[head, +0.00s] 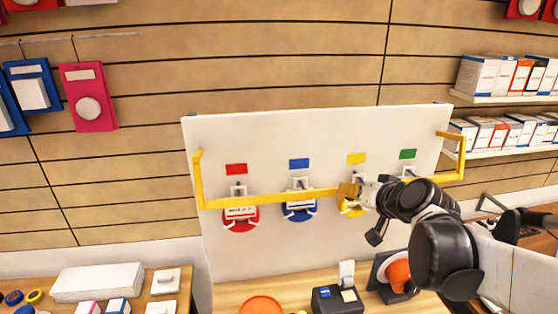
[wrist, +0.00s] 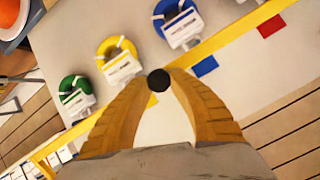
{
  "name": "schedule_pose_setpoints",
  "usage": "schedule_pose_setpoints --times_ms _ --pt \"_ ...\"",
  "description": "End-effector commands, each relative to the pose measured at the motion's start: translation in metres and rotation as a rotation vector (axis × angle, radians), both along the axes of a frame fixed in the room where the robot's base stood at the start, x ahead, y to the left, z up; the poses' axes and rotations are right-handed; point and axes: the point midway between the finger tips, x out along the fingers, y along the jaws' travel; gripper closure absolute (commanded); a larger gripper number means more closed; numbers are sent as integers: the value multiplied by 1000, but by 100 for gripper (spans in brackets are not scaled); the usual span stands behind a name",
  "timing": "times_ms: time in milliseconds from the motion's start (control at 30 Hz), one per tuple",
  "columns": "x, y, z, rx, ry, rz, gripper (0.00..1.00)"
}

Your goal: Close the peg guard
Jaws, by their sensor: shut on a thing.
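The peg guard (head: 270,197) is a yellow bar frame on a white upright board (head: 300,140). Its long bar crosses in front of the hanging tags and rings, and its side arms bend back at both ends of the board. My gripper (head: 348,190) is at the bar, right of its middle, by the yellow ring (head: 349,208). In the wrist view my gripper (wrist: 159,84) has its tan fingers closed on a dark round knob (wrist: 159,80), with the guard's yellow bar (wrist: 222,40) passing behind. The knob is hidden in the head view.
A red ring (head: 240,222) and a blue ring (head: 300,212) hang left of the gripper. A green ring (wrist: 75,88) shows in the wrist view. Below is a wooden counter (head: 228,295) with a dark card device (head: 335,299). Shelves of boxes (head: 500,75) stand right.

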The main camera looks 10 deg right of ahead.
Motion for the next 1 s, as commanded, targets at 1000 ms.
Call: schedule_pose_setpoints --times_ms 1000 --pt "25 1 -43 -2 10 5 100"
